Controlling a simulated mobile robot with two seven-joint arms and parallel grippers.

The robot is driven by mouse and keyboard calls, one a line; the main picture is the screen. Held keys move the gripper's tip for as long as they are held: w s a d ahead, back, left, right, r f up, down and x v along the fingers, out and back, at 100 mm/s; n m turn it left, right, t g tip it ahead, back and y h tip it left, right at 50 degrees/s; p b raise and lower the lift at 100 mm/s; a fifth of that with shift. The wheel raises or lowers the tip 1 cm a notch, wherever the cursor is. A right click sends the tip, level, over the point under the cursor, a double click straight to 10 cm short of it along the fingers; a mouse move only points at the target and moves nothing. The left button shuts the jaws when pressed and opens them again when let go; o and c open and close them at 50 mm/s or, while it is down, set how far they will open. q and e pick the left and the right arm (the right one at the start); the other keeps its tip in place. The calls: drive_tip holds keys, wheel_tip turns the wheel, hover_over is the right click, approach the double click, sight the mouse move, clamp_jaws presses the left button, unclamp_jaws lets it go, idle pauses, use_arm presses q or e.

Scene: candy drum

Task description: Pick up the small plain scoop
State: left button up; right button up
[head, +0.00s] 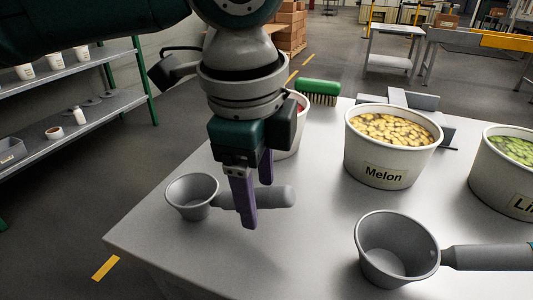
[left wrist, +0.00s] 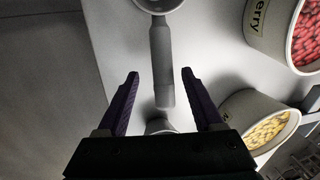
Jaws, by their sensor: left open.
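The small plain scoop (head: 193,196) lies on the grey table, its round cup at left and its plain grey handle pointing right. My left gripper (head: 257,205) points down over the handle, open. In the head view one purple finger hides part of the handle. In the left wrist view the scoop's handle (left wrist: 162,68) runs between the two open fingers (left wrist: 160,76), with a gap on both sides; its cup is cut off at the top edge. Whether the fingertips reach down to handle height is unclear. My right gripper is not in view.
A larger grey scoop (head: 397,247) with a teal mark on its handle lies at the front right. A Melon tub (head: 390,168), a green-filled tub (head: 510,172), a red-filled tub (head: 297,133) and a green brush (head: 317,88) stand behind. The table's front-left area is clear.

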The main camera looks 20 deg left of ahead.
sight(266, 230)
use_arm(q)
drive_tip(key=f, duration=0.1)
drive_tip(key=w+f+b, duration=0.1)
drive_tip(key=f, duration=0.3)
drive_tip(key=shift+w+d+f, duration=0.1)
drive_tip(key=shift+w+d, duration=0.05)
drive_tip(key=shift+d, duration=0.1)
clamp_jaws()
idle(0.4)
